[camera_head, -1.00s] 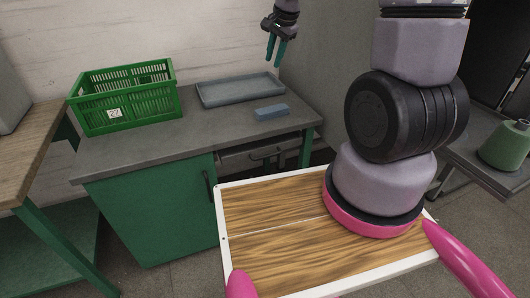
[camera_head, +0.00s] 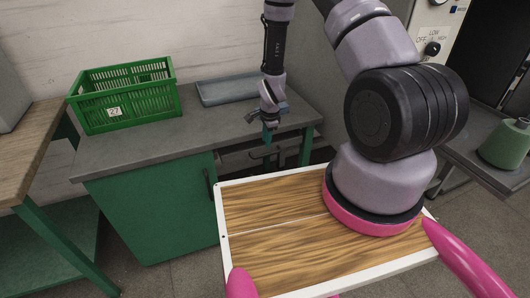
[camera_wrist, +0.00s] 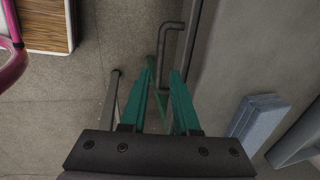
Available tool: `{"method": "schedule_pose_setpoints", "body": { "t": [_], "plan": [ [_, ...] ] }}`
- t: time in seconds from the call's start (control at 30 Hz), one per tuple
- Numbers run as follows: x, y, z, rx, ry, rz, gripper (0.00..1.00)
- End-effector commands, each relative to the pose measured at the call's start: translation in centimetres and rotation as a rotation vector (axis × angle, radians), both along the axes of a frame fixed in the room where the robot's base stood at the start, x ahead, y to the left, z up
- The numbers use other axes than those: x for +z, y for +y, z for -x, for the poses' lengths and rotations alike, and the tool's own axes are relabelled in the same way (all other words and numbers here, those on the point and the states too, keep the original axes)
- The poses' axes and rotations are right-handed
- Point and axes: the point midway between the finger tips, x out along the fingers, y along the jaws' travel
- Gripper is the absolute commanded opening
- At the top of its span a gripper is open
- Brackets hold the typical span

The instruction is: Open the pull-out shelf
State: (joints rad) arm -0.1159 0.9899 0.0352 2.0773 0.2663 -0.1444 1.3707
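The pull-out shelf (camera_head: 236,162) is a dark grey panel under the bench top, right of the green cabinet, and appears to be in. Its dark bar handle (camera_head: 262,153) sticks out at the front and also shows as a bent rod in the wrist view (camera_wrist: 164,45). My gripper (camera_head: 268,138), with teal fingers, points down at the bench's front edge, just above the handle. In the wrist view my gripper (camera_wrist: 163,72) is open, with the handle lined up with the gap between the fingertips. Whether the fingers touch it cannot be told.
A green cabinet (camera_head: 150,210) stands left of the shelf.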

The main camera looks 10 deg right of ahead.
Motion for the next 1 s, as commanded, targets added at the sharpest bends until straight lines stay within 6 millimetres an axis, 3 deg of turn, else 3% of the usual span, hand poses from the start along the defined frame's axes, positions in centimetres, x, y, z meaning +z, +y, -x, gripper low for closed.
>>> {"method": "schedule_pose_setpoints", "body": {
  "t": [0.2, 0.4, 0.8, 0.83, 0.9, 1.0],
  "plan": [
    [-4.3, 0.1, -0.8, 0.001, 0.002, 0.000, 0.30],
    [-6.9, 0.2, -1.4, 0.002, 0.001, 0.001, 0.30],
    [-7.8, 0.2, -1.6, 0.001, 0.000, 0.000, 0.30],
    [-7.8, 0.2, -1.6, 0.001, 0.000, 0.000, 0.26],
    [-7.8, 0.2, -1.6, 0.002, 0.000, 0.000, 0.00],
    [-7.8, 0.2, -1.6, 0.002, 0.000, 0.000, 0.00]
  ]
}}
